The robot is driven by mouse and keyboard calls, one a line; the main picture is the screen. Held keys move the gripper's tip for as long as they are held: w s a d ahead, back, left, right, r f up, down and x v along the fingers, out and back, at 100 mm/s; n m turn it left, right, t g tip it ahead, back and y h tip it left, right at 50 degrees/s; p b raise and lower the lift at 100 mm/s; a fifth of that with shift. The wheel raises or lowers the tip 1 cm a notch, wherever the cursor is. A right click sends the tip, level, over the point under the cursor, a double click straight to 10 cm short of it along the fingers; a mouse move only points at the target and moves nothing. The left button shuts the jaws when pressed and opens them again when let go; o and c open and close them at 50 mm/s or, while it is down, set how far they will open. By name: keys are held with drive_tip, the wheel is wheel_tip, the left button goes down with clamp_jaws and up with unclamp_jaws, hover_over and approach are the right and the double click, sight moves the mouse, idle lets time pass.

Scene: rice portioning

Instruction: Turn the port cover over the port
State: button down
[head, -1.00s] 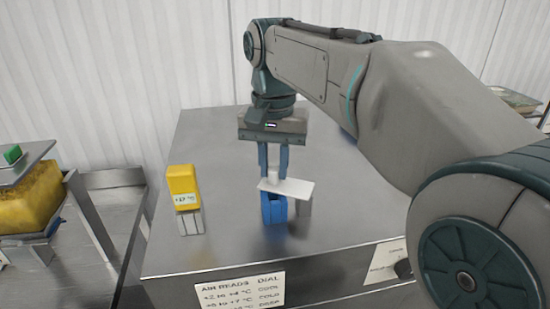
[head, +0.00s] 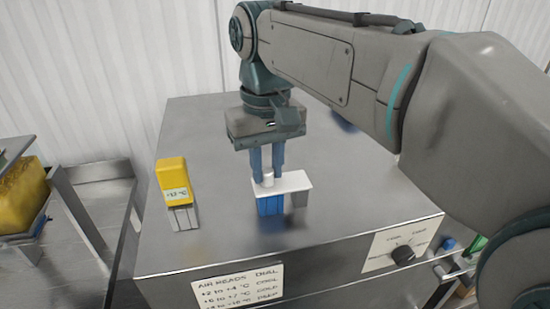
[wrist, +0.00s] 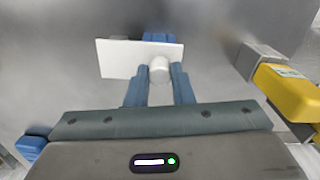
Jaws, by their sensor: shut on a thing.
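The port cover, a flat white plate (head: 293,182) with a round white knob (wrist: 159,69), sits over a blue block (head: 271,205) and a small grey block (head: 299,199) on the steel top. My gripper (head: 267,176) points down and is shut on the knob near one end of the plate. In the wrist view the plate (wrist: 118,60) reaches mostly to the left of the knob, and a bit of blue shows past its far edge. No port opening shows; the plate may hide it.
A yellow reader (head: 173,180) on a grey stand (head: 184,217) stands left on the steel top (head: 220,245). A dial (head: 403,254) and a printed label (head: 237,287) are on the front face. The steel top around the cover is mostly clear.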

sight(268, 170)
idle(0.3)
drive_tip(key=c, duration=1.3)
unclamp_jaws()
drive_tip(key=shift+o, duration=0.2)
drive_tip(key=shift+r, duration=0.1)
wheel_tip(268, 170, up, 14)
drive_tip(key=shift+f+p, duration=0.2)
drive_tip(key=shift+p, duration=0.15)
